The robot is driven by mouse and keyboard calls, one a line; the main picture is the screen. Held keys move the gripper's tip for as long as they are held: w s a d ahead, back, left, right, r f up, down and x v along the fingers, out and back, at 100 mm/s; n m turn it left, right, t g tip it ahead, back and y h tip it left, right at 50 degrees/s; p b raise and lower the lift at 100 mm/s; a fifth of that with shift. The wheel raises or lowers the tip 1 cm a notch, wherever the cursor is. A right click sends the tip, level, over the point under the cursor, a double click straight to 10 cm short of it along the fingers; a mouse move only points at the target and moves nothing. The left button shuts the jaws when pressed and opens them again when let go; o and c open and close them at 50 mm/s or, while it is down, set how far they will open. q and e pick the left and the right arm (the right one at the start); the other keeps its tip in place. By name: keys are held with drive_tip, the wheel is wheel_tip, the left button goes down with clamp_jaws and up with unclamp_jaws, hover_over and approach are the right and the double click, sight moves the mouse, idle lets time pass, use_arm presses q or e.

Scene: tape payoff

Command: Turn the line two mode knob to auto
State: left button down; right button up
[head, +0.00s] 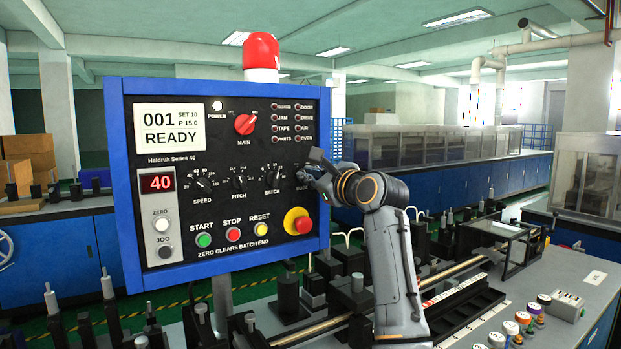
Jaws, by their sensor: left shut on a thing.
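A blue-framed control panel (220,250) fills the left of the head view, its display (170,130) reading 001 READY. My left gripper (312,172) is at the panel's right edge, at the end of the row of black knobs, just above the emergency stop. It is shut on the mode knob there. The gripper covers the knob, so its pointer and settings are hidden; only part of the mode label below shows. My right gripper is not in view.
Speed (204,184), pitch (238,182) and batch (272,179) knobs sit left of my gripper. A red emergency stop (298,221) is close below it. The red main switch (245,124) is up and left. A bench (590,290) with machine parts lies below and right.

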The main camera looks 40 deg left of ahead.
use_arm(q)
drive_tip(key=shift+r, duration=0.1)
drive_tip(key=c, duration=1.6)
unclamp_jaws()
drive_tip(key=shift+c, duration=0.2)
drive_tip(key=shift+o, duration=1.2)
drive_tip(key=shift+a, duration=0.15)
drive_tip(key=v, duration=0.7)
drive_tip(key=shift+d, duration=0.3)
drive_tip(key=shift+d, duration=0.1)
